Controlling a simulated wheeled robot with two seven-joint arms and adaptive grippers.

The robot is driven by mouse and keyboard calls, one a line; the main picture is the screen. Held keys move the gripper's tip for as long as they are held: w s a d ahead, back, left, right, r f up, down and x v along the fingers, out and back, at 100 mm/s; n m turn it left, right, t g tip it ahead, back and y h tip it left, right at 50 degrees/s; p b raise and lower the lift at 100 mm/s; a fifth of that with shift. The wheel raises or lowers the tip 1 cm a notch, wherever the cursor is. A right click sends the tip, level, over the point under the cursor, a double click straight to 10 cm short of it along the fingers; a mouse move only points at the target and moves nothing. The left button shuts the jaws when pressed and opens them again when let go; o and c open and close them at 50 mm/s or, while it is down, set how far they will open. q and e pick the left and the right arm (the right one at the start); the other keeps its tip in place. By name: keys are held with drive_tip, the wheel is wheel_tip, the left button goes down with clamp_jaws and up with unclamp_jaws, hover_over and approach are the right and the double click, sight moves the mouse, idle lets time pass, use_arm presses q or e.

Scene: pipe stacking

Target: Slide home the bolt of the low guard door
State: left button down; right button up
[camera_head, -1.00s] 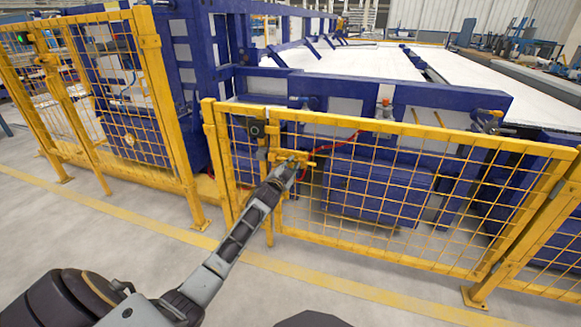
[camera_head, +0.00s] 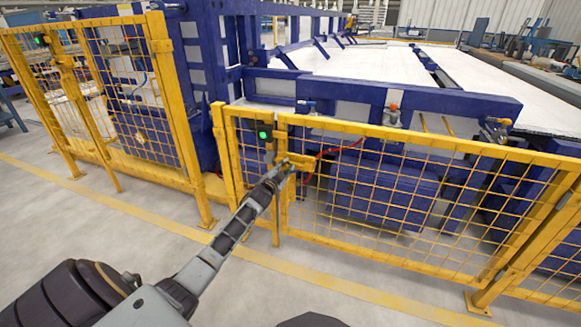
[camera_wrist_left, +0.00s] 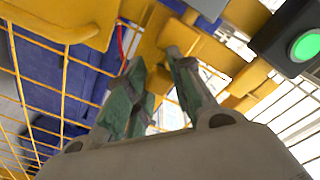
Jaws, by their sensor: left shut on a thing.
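The low guard door (camera_head: 400,139) is a yellow frame with wire mesh, standing in line with its left post. Its yellow bolt (camera_head: 300,162) sits at the door's upper left, by the post. My left gripper (camera_head: 286,166) is shut on the bolt's handle, its arm reaching up from below. In the left wrist view, the left gripper's green-grey fingers (camera_wrist_left: 155,72) stand against the yellow bolt parts (camera_wrist_left: 155,35); the grip itself is partly hidden. A dark switch box with a lit green lamp (camera_head: 264,132) is on the post beside the bolt. My right gripper is not in view.
A taller yellow mesh fence (camera_head: 170,110) stands to the left. Blue machinery (camera_head: 380,195) and a red cable lie behind the door's mesh. The grey floor (camera_head: 120,225) in front is clear, with a yellow line along it.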

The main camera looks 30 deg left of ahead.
use_arm(q)
drive_tip(key=shift+a, duration=0.2)
drive_tip(key=c, duration=1.2)
unclamp_jaws()
drive_tip(key=shift+s+a, duration=0.1)
drive_tip(key=shift+a, duration=0.05)
drive_tip(key=shift+s, duration=0.1)
drive_tip(key=shift+s, duration=0.1)
drive_tip(key=s+d, duration=0.2)
drive_tip(key=s, duration=0.9)
drive_tip(key=shift+s+d, duration=0.15)
drive_tip(key=shift+d, duration=0.05)
